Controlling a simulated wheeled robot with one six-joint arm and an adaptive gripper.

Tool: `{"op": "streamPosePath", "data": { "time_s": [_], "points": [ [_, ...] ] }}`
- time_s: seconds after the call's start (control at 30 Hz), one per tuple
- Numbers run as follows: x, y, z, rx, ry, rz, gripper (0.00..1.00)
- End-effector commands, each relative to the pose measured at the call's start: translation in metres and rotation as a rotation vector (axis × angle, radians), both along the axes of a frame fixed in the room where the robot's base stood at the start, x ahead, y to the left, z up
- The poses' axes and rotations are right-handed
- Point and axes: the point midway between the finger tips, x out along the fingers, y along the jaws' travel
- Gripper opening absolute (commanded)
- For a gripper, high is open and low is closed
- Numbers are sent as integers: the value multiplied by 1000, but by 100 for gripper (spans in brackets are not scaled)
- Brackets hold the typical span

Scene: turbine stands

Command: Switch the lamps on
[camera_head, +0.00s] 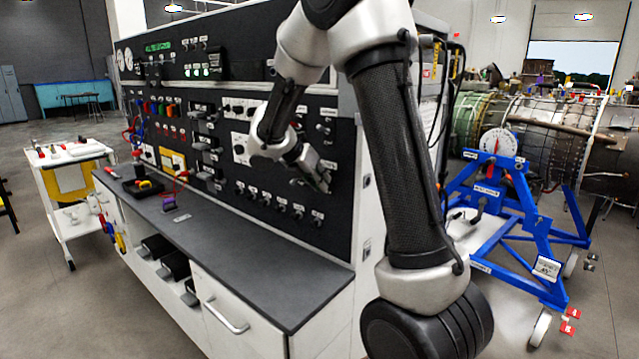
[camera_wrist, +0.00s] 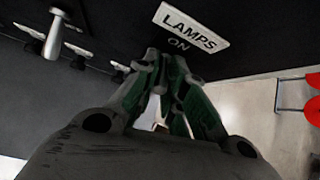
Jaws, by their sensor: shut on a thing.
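The black control panel (camera_head: 215,110) fills the upright face of the bench, with rows of switches and knobs. A white label reading LAMPS (camera_wrist: 190,28), with ON printed under it, shows in the wrist view. My gripper (camera_head: 322,181) is at the panel's right end; in the wrist view its green-padded fingertips (camera_wrist: 168,62) are close together against the panel just below that label. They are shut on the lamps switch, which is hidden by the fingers.
Other toggle switches (camera_wrist: 53,35) stand in a row left of my fingers in the wrist view. The dark worktop (camera_head: 240,250) is clear towards its near end. A white cart (camera_head: 75,185) stands left, and a blue turbine stand (camera_head: 510,220) right.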

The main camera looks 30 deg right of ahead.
Motion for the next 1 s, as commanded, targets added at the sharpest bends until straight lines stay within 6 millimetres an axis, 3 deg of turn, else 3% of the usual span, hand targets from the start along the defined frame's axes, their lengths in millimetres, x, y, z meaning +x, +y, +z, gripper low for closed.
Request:
{"op": "streamPosePath", "data": {
  "time_s": [0.5, 0.53, 0.63, 1.0],
  "points": [
    [0, 0, 0, 18, 7, 0, 0],
    [0, 0, 0, 18, 7, 0, 17],
    [0, 0, 0, 18, 7, 0, 34],
    [0, 3, 4, 17, 6, 1, 34]
  ]
}}
